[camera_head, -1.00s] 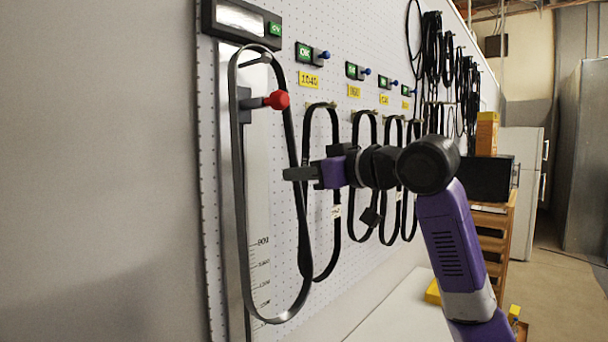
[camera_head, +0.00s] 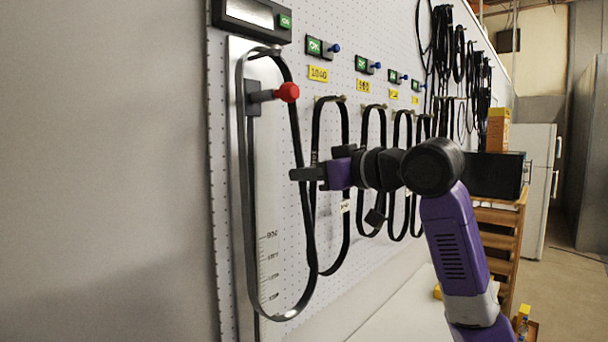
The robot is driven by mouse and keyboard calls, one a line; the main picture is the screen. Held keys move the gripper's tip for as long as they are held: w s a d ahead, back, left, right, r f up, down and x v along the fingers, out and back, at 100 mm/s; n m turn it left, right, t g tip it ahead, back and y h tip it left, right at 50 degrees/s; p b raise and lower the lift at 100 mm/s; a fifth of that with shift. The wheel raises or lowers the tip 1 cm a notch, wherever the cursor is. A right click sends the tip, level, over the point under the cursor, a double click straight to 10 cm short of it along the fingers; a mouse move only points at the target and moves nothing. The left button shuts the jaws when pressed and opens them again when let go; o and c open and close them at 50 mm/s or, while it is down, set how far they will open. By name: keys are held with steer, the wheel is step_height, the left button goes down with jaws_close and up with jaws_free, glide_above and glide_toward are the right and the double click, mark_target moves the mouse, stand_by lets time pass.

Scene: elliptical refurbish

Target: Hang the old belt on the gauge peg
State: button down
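The old belt is a long black loop (camera_head: 249,200) hanging in front of the grey gauge strip at the left of the pegboard. Its top bend lies at the gauge peg (camera_head: 276,50) and seems to rest over it. A red knob (camera_head: 288,92) on a dark block lies within the loop's outline. The belt's bottom bend reaches down past the printed scale. My gripper (camera_head: 303,174) is at the belt's right strand, about midway down, and its dark fingers overlap the strand. The side view does not show whether the fingers grip the strand or how far apart they are.
More belts (camera_head: 365,170) hang on pegs to the right, behind my arm, beneath yellow number tags (camera_head: 318,74) and green OK modules (camera_head: 315,46). A wooden rack (camera_head: 500,230) stands at the right. The left wall is bare.

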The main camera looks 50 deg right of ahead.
steer(key=shift+f, duration=0.15)
steer(key=c, duration=1.5)
jaws_free()
steer(key=shift+d, duration=0.1)
steer(key=shift+c, duration=0.2)
steer(key=shift+s, duration=0.1)
